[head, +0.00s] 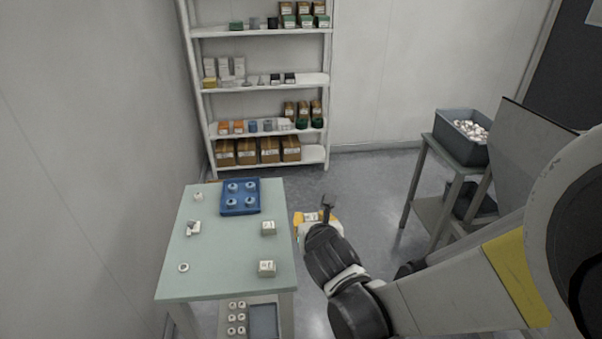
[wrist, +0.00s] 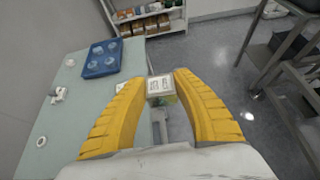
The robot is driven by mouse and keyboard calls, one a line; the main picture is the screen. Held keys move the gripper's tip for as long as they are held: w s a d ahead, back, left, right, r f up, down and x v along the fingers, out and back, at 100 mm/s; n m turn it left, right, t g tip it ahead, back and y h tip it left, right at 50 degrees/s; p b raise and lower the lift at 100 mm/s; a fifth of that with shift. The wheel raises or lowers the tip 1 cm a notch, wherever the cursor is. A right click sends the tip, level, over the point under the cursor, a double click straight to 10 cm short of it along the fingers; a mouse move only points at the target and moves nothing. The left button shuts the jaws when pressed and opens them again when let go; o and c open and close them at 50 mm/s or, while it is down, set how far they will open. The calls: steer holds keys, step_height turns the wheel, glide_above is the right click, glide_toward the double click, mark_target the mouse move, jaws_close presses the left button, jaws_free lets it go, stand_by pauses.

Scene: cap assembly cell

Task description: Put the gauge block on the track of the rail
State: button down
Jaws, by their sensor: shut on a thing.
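In the wrist view, my gripper (wrist: 160,80) is shut on a small pale block (wrist: 160,84) with dark markings on its face, taken as the gauge block. Its yellow fingers press on both sides. In the head view, my gripper (head: 317,217) is off the right edge of the table (head: 225,255), over the floor side. A small white piece with a grey part (head: 193,228) sits at the table's left; it also shows in the wrist view (wrist: 58,95). I cannot tell whether it is the rail; no track can be made out.
A blue tray (head: 256,210) with several round pieces lies at the table's back. Two labelled blocks (head: 268,229) (head: 266,269) stand along its right side. A ring (head: 183,268) lies front left. The table middle is clear. A grey bin (head: 450,143) stands on a right-hand stand.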

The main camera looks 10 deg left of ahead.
steer(key=d+r+m+h, duration=0.3)
steer(key=d, duration=0.8)
steer(key=d+r+m+h, duration=0.2)
steer(key=d+m+h, duration=0.1)
steer(key=d, duration=0.8)
steer(key=n+y+b, duration=0.5)
steer(key=n+y, duration=0.1)
glide_above(240, 241)
step_height(240, 241, down, 12)
steer(key=shift+r, duration=0.15)
step_height(240, 241, down, 4)
steer(key=shift+w+f+b, duration=0.1)
steer(key=shift+b, duration=1.15)
steer(key=shift+r, duration=0.2)
steer(key=shift+f, duration=0.1)
